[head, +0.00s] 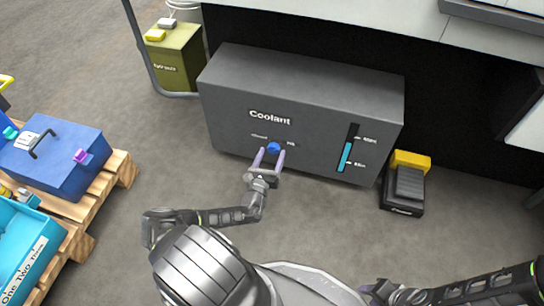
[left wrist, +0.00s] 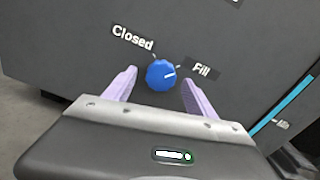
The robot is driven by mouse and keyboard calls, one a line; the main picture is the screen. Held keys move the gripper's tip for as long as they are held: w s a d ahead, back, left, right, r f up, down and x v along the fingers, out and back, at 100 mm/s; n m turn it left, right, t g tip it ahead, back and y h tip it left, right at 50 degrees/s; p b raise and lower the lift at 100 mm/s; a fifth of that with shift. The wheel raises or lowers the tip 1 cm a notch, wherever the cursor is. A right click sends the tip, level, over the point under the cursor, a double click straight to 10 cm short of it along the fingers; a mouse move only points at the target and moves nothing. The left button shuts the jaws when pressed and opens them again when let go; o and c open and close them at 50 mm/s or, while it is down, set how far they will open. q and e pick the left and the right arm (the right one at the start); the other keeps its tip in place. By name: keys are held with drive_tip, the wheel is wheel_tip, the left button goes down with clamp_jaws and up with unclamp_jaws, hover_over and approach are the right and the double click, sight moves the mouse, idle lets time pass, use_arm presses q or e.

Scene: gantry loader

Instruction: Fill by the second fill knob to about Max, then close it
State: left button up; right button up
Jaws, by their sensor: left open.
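A grey coolant box (head: 240,80) stands on the floor, marked "Coolant". A blue knob (head: 273,147) sits on its front between the labels "Closed" and "Fill". In the left wrist view the knob (left wrist: 160,74) has a white pointer line turned toward "Fill".
A yellow and black pedal-like unit (head: 405,185) is on the floor right of the box. An olive bin (head: 178,60) and grey rail stand behind left. A pallet (head: 120,175) with a blue case (head: 60,165) and a cyan tray (head: 35,250) is at left.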

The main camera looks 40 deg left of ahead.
use_arm(q)
drive_tip(key=shift+w+a, duration=0.15)
drive_tip(key=shift+w, duration=0.3)
drive_tip(key=shift+c, duration=0.5)
drive_tip(key=c, duration=1.3)
